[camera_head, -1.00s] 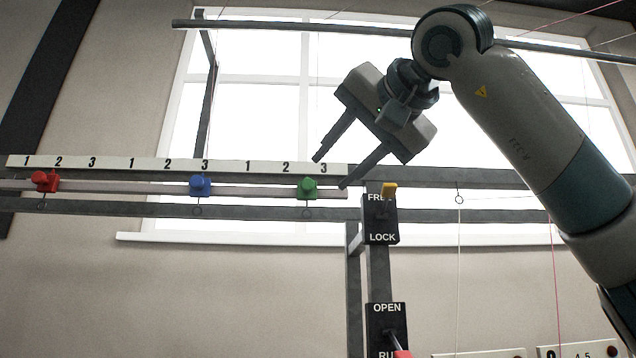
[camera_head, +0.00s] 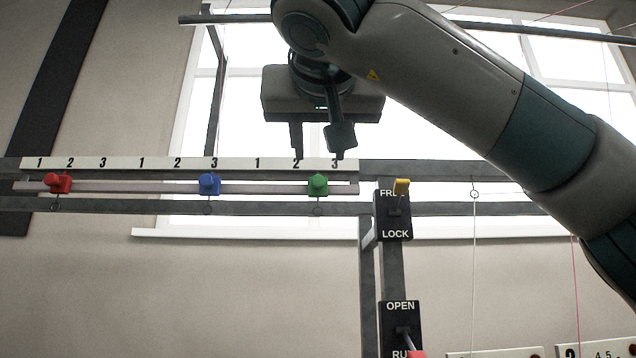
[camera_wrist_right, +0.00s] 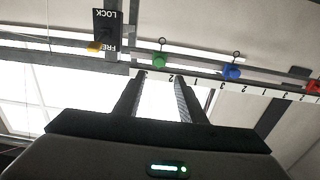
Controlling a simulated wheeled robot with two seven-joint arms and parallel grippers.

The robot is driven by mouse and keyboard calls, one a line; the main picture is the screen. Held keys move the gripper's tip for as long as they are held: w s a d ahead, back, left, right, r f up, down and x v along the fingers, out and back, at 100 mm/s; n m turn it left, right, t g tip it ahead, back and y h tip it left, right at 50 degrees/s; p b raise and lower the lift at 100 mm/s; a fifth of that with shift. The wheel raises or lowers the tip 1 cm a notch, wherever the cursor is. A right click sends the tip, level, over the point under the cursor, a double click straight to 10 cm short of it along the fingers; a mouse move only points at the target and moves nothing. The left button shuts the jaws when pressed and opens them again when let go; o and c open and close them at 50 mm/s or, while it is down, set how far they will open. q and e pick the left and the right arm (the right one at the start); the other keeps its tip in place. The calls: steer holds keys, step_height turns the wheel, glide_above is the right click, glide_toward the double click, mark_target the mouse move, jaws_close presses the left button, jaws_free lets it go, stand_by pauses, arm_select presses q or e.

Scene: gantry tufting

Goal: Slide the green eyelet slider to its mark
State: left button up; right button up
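The green eyelet slider (camera_head: 318,184) sits on the rail (camera_head: 265,188) near its right end, below and between the 2 and 3 of the rightmost group on the number strip (camera_head: 230,163). My right gripper (camera_head: 318,157) is open and empty, pointing down, with its fingertips above the slider at the strip's top edge. In the right wrist view the green slider (camera_wrist_right: 159,61) shows ahead of and between the two spread fingertips (camera_wrist_right: 160,76), not touching them. My left gripper is not in view.
A blue slider (camera_head: 209,184) and a red slider (camera_head: 59,183) sit further left on the rail. A black FREE/LOCK switch (camera_head: 394,216), its yellow handle (camera_head: 401,187) at FREE, stands right of the rail. An OPEN/RUN switch (camera_head: 400,325) is below.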

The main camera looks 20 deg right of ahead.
mark_target(318, 184)
steer(key=p+x, duration=0.7)
steer(key=x, duration=0.9)
steer(key=shift+w+d, duration=0.1)
steer(key=shift+f, duration=0.1)
